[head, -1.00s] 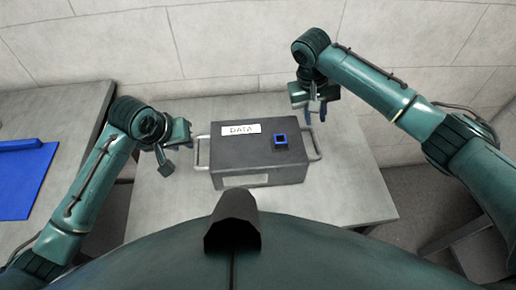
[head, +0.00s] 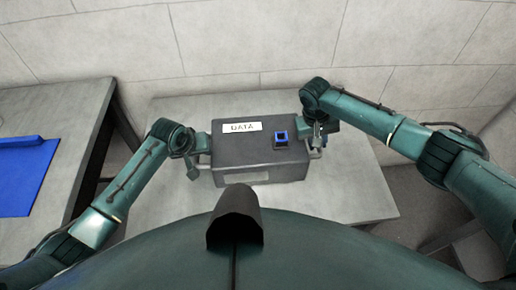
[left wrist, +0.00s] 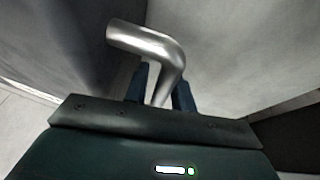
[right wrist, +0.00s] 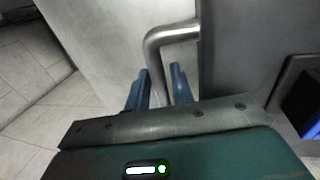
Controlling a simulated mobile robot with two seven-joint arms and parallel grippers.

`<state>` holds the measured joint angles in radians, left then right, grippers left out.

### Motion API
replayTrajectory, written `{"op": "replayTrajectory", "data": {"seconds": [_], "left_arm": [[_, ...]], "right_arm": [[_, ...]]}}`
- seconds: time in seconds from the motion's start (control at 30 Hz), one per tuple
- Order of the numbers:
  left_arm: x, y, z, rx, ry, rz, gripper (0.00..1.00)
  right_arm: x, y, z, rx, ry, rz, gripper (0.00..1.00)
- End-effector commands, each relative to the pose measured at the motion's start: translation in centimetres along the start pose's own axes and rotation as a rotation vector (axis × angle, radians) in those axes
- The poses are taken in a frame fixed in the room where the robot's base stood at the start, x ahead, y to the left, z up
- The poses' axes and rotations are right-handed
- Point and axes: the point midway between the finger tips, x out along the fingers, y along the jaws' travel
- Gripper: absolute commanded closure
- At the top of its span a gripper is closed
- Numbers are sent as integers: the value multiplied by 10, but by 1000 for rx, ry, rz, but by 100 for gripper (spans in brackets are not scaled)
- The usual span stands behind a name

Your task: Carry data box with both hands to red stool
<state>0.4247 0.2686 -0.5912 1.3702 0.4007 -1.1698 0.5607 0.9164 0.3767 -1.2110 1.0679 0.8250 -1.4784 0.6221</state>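The dark grey data box (head: 240,153) with a white DATA label sits on a grey table, with a metal handle at each end. My left gripper (head: 197,168) is at its left handle. In the left wrist view the silver handle (left wrist: 150,42) passes between the open fingers (left wrist: 161,88). My right gripper (head: 318,142) is at the right end. In the right wrist view the other handle (right wrist: 170,35) runs between the open fingers (right wrist: 159,88), with a small gap visible. The red stool is not in view.
The table (head: 345,195) under the box has bare top around it. A second grey table (head: 70,110) with a blue mat (head: 22,180) stands at the left, across a gap. A pale block wall (head: 250,50) closes the back. A blue-framed square part (head: 281,138) is on the box's top.

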Motion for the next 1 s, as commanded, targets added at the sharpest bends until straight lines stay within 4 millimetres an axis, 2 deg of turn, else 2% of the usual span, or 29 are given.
{"op": "replayTrajectory", "data": {"seconds": [0.37, 0.67, 1.0], "left_arm": [[4, 0, 0, 0, 0, 0, 75], [4, 0, 0, 0, 0, -1, 99], [4, 0, 0, 0, 0, -1, 100]], "right_arm": [[4, -1, 0, -1, 1, -1, 77], [4, 0, 0, -1, 1, -1, 100], [4, 0, 0, 0, 1, -1, 100]]}}
